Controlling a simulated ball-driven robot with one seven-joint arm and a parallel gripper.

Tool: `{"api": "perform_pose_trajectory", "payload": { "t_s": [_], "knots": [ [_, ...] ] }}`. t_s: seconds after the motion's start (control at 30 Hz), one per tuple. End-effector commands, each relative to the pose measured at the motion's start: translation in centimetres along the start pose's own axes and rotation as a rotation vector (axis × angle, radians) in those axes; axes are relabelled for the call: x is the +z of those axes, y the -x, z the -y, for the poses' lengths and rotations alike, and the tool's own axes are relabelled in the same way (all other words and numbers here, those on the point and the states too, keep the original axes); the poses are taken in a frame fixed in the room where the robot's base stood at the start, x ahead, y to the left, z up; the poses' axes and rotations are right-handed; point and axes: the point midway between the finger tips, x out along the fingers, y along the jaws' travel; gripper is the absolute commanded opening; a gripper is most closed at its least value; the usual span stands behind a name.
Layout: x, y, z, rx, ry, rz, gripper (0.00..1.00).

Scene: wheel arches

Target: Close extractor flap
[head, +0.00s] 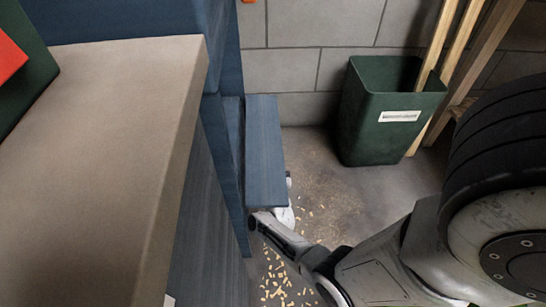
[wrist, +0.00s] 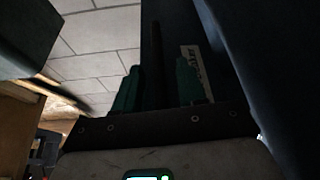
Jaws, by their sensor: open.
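The extractor flap looks to be the blue panel (head: 265,150) that stands out from the side of the blue cabinet (head: 226,150) in the head view. A gap shows between the two, so it stands open. My arm reaches in from the lower right and its end goes behind the flap's lower edge, so my gripper is hidden there. In the wrist view my gripper (wrist: 158,88) shows two green fingers, apart, with nothing clearly held. A dark panel with a pale label (wrist: 194,68) is close beyond the fingers; I cannot tell if they touch it.
A beige worktop (head: 90,130) fills the left of the head view. A green bin (head: 385,135) stands by the grey block wall, with wooden boards behind it. Pale chips (head: 280,275) litter the floor, which is otherwise open before the bin.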

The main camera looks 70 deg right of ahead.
Motion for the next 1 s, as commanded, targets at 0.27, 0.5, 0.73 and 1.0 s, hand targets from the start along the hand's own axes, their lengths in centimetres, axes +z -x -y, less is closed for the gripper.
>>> {"api": "perform_pose_trajectory", "payload": {
  "t_s": [0.27,0.5,0.73,1.0],
  "knots": [
    [-0.05,-0.76,-0.01,0.0,0.0,-0.001,0.4],
    [-0.05,-0.72,0.0,-0.001,0.0,0.0,0.29],
    [-0.04,-0.69,0.01,-0.001,0.0,0.0,0.07],
    [-0.03,-0.68,0.01,-0.001,0.0,0.0,0.0]
  ]
}}
